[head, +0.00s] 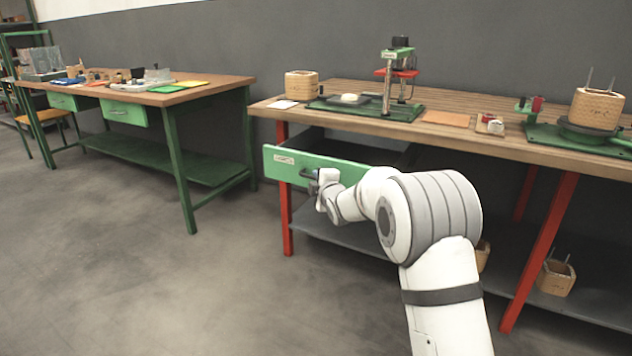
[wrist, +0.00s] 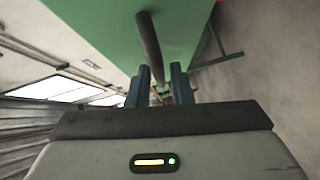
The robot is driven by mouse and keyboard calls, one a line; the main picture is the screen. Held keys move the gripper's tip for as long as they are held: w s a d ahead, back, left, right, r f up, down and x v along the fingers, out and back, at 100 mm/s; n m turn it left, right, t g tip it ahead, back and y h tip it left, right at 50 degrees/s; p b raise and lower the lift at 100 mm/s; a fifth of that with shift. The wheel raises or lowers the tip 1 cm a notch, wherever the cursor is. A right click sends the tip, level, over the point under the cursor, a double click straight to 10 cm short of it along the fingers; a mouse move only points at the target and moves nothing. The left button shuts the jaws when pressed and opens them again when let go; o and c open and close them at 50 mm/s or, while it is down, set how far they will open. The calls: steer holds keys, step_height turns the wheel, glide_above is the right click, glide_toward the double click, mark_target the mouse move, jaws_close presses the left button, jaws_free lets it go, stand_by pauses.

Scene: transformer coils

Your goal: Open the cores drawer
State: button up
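The cores drawer has a green front (head: 285,165) with a small label, under the left end of the right wooden bench. It stands out from the bench, with its dark inside showing behind the front. In the wrist view its green face (wrist: 95,25) fills the top, with a dark bar handle (wrist: 150,45) running down towards my fingers. My gripper (head: 318,183) is at the handle. In the wrist view, my gripper's two blue fingers (wrist: 161,68) stand apart, one on each side of the handle's lower end, with some space visible between them. Contact with the handle is unclear.
The right bench (head: 460,137) carries a press (head: 398,75), a wooden coil core (head: 301,85) and other fixtures. Its red legs and lower shelf (head: 340,232) are below the drawer. A second green bench (head: 190,92) stands left, with open floor (head: 150,280) in front.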

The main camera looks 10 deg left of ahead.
steer(key=shift+o, duration=1.3)
steer(key=shift+d, duration=0.1)
steer(key=p+v, duration=0.2)
steer(key=v, duration=0.5)
steer(key=shift+s, duration=0.3)
steer(key=shift+d+r, duration=0.1)
steer(key=shift+d, duration=0.05)
steer(key=s+d+r+m+g+h+p, duration=0.3)
steer(key=s+d+r+m+p, duration=0.3)
steer(key=s+d+r+p, duration=0.3)
steer(key=s+d+r+m+g+h+p, duration=0.25)
steer(key=s+d+r+m+p, duration=0.25)
steer(key=s+d+r+p, duration=0.45)
steer(key=s+d+r+m+g+p, duration=0.1)
steer(key=s+r+m+g+p, duration=0.1)
steer(key=s, duration=0.6)
steer(key=s+d+r+m+g+h+p, duration=0.1)
steer(key=s+d+r+m+g+p, duration=0.1)
steer(key=s+r+m+p, duration=0.3)
steer(key=s+d+r+m+g+p, duration=0.2)
steer(key=s+r+p, duration=0.4)
steer(key=s+p, duration=0.3)
steer(key=s+m, duration=0.1)
steer(key=s, duration=0.1)
steer(key=shift+s+d+g+h, duration=0.2)
steer(key=shift+s+g+h, duration=0.15)
